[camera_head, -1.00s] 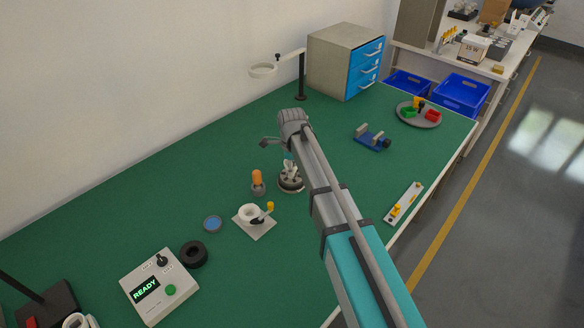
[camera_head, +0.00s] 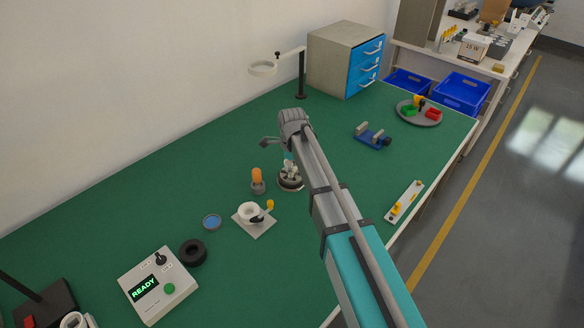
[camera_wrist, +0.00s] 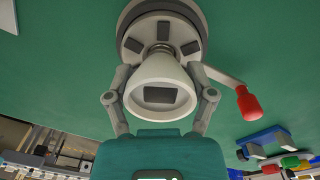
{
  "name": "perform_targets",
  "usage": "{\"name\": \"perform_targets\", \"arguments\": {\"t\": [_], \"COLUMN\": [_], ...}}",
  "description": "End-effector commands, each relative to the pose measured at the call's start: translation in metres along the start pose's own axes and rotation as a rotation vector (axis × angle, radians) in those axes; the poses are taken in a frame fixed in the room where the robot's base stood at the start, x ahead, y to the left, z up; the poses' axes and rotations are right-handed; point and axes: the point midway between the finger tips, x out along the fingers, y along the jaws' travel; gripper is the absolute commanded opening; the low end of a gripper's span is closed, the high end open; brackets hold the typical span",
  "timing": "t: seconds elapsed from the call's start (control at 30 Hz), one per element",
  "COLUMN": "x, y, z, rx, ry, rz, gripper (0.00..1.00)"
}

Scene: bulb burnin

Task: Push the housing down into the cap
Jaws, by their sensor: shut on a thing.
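My gripper (camera_wrist: 163,100) has its two fingers closed on the sides of a white, cone-shaped housing (camera_wrist: 160,72), with the wide open end toward the camera. The narrow end of the housing points at a small metallic cap (camera_wrist: 161,49) in the middle of a round grey fixture (camera_wrist: 188,22). The housing looks lined up with the cap; whether it is seated in it I cannot tell. In the head view my gripper (camera_head: 289,163) is over the same round fixture (camera_head: 291,184), and my arm hides part of it.
A red-knobbed lever (camera_wrist: 247,102) sticks out from the fixture. Left of it in the head view stand an orange-topped piece (camera_head: 257,178), a white holder on a plate (camera_head: 256,225), a blue dish (camera_head: 212,222) and a black ring (camera_head: 193,253). A blue vise (camera_head: 373,138) stands to the right.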

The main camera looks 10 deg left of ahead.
Motion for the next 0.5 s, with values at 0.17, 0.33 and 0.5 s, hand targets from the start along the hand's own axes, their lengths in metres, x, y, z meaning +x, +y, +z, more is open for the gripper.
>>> {"name": "perform_targets", "arguments": {"t": [0.17,0.33,0.5], "x": [0.0020,0.0034,0.0048], "y": [0.0000,0.0000,-0.0001], "z": [0.0001,0.0002,0.0002], "rx": [0.000,0.000,0.000], "ry": [0.000,0.000,0.000], "rz": [0.000,0.000,0.000], "gripper": [0.37,0.37,0.37]}}
